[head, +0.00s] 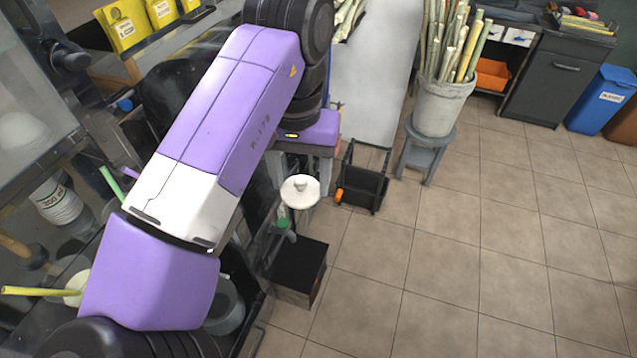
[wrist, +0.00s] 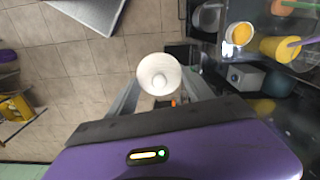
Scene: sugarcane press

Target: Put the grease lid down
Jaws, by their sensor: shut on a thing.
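The grease lid (head: 300,191) is a white round disc with a small knob on top. In the head view it is up in the air just below the end of my arm. It also shows in the wrist view (wrist: 159,74), knob facing the camera, between the two grey fingers. My gripper (wrist: 160,84) is shut on the lid. The lid's underside and the exact finger contact are hidden. I cannot make out a grease container for sure.
A black box (head: 297,270) stands on the floor below the lid, near a green-capped item (head: 283,224). A black cart (head: 362,188) stands to the right, with a bucket of cane (head: 440,108) on a grey stool (head: 428,150) behind. The tiled floor at right is clear.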

